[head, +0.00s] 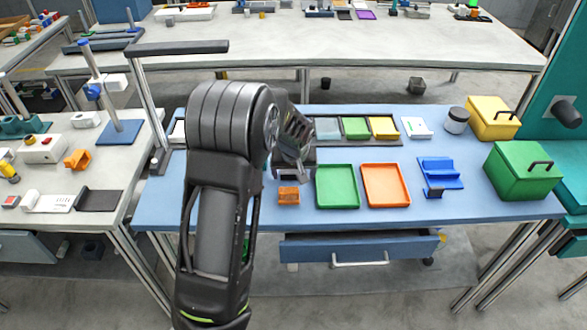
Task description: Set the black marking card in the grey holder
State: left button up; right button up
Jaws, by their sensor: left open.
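My left gripper (292,165) is over the back left part of the blue table (470,200), pointing down, open, with nothing seen between its fingers. It is in front of a long dark grey rack (342,143) holding a pale grey-blue piece (328,128), a green piece (355,128) and a yellow piece (383,127). My arm hides the left part of this rack. I cannot make out a black marking card on the blue table, and cannot tell whether the rack is the grey holder. My right gripper is out of view.
A small orange block (288,196), a green tray (338,188) and an orange tray (386,186) lie near the gripper. To the right are a blue stand (440,174), a jar (456,120), a yellow box (491,119) and a green box (522,172). A drawer stands partly open below.

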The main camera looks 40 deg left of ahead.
pick_arm(q)
jog(key=c, duration=1.3)
jog(key=shift+r+b, duration=0.4)
jog(key=shift+r, duration=4.65)
